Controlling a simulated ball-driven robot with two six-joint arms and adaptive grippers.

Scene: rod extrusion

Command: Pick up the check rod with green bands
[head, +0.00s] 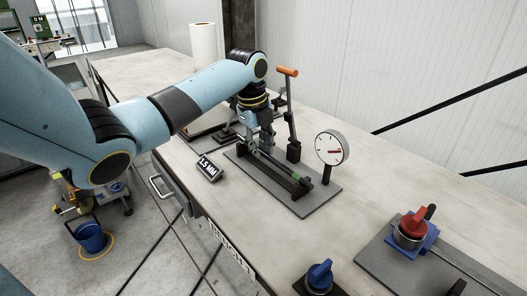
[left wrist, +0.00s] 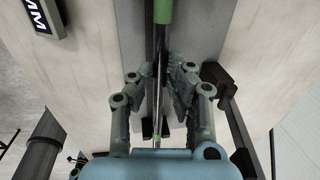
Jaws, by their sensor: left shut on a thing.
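The check rod with green bands (left wrist: 161,55) is a thin, shiny metal rod running up the middle of the left wrist view, with a green band at the top and another low between the fingers. In the head view a green band of the rod (head: 295,178) shows by the dark fixture on the grey plate. My left gripper (head: 256,149) points down over the rear end of the fixture. In the left wrist view my left gripper (left wrist: 166,92) is shut on the rod, a finger on each side. Whether the rod touches the fixture is unclear. My right gripper is not in view.
A dial gauge (head: 332,148) and an orange-handled lever (head: 288,110) stand beside the fixture. A "1.5 MM" sign (head: 208,168) lies left of the grey plate (head: 310,207). Red (head: 412,226) and blue (head: 320,274) knobs are at front right. A paper roll (head: 203,45) stands behind.

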